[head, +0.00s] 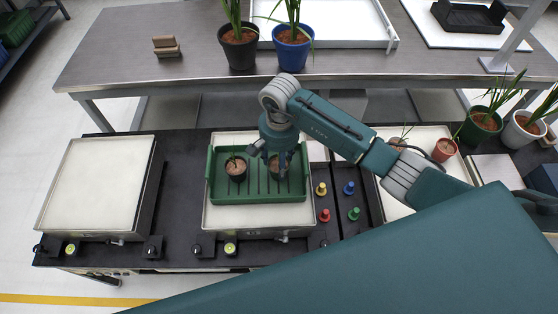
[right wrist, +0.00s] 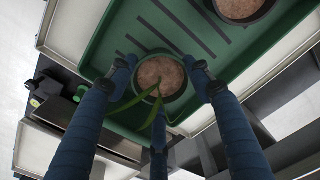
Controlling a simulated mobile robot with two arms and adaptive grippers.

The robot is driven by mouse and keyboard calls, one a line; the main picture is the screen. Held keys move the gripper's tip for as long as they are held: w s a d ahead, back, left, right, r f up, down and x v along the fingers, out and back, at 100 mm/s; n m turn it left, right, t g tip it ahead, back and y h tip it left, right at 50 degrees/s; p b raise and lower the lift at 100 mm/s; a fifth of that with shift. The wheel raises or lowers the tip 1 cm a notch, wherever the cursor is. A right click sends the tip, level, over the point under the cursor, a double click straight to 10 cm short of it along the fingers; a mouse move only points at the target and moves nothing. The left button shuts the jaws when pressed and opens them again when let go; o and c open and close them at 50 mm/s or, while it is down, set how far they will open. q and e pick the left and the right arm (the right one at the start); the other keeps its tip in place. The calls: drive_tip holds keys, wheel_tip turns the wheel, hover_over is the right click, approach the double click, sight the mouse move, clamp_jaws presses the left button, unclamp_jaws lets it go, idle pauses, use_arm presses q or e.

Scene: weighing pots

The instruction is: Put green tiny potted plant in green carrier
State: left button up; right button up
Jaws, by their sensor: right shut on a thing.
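The green carrier (head: 262,197) is a shallow slatted tray on the middle white-topped scale; it also shows in the right wrist view (right wrist: 118,47). My right gripper (head: 277,158) is over the carrier's right half. In the right wrist view its blue fingers (right wrist: 165,88) are shut around a tiny potted plant (right wrist: 160,77) with brown soil, a greenish-grey rim and long green leaves. The pot is over or in the carrier; I cannot tell whether it touches the floor. In the head view the gripper mostly hides it. My left gripper is not in view.
Another small dark potted plant (head: 236,170) stands in the carrier's left half. The left scale (head: 97,186) is empty. Coloured weights (head: 325,215) stand right of the carrier. More pots, including a red one (head: 444,150), stand at right. Larger pots (head: 292,50) stand on the back table.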

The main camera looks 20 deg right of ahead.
drive_tip(key=shift+f, duration=0.1)
drive_tip(key=o, duration=0.8)
drive_tip(key=shift+c, duration=0.2)
drive_tip(key=o, duration=0.4)
drive_tip(key=shift+r, duration=0.3)
wheel_tip(320, 180, up, 12)
drive_tip(key=shift+f+b, duration=0.15)
drive_tip(key=shift+b, duration=0.75)
